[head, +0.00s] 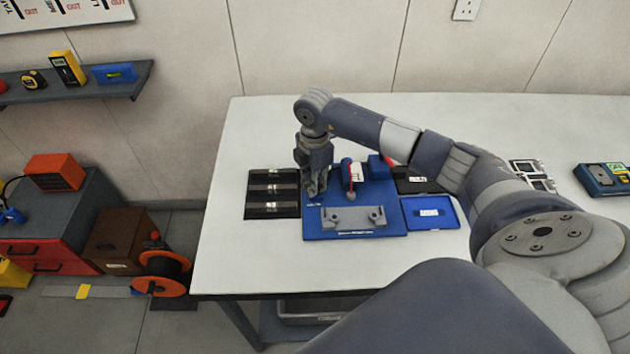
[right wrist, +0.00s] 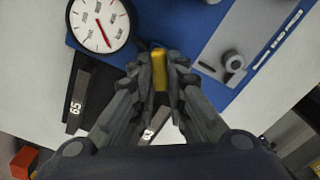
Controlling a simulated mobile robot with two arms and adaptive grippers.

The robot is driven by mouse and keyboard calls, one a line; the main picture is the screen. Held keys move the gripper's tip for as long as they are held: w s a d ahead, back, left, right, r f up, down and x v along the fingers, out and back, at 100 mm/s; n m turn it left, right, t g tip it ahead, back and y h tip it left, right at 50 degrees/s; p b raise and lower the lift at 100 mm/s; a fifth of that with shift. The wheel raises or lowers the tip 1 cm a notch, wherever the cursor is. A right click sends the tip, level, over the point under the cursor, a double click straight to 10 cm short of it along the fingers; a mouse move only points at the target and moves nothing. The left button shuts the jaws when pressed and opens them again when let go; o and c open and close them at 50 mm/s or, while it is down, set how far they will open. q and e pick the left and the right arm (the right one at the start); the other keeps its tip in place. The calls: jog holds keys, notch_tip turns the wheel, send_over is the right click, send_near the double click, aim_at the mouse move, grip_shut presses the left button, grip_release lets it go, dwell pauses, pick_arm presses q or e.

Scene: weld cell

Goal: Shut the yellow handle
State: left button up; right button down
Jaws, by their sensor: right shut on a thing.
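The yellow handle (right wrist: 159,70) shows in the right wrist view as a short upright piece between my fingertips. My right gripper (right wrist: 160,82) is shut on it. In the head view my right gripper (head: 316,190) points down at the left part of the blue fixture plate (head: 385,208), and the handle is hidden there behind the fingers. The blue plate (right wrist: 205,15) also fills the upper part of the wrist view. My left gripper is not in view.
A round dial gauge (right wrist: 101,20) stands close beside the handle. A grey bar with two knobs (head: 351,217) lies at the plate's front. Black pads (head: 272,192) lie left of the plate, a blue tray (head: 429,213) right of it. The table's left front is clear.

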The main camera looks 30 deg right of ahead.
jog(key=m, duration=0.3)
jog(key=m+p, duration=0.1)
jog(key=m, duration=0.2)
jog(key=shift+w+r, duration=0.15)
jog(key=shift+w, duration=0.05)
jog(key=shift+m, duration=0.3)
jog(key=c, duration=1.6)
grip_release()
notch_tip(320, 180, up, 12)
jog(key=shift+s, duration=0.1)
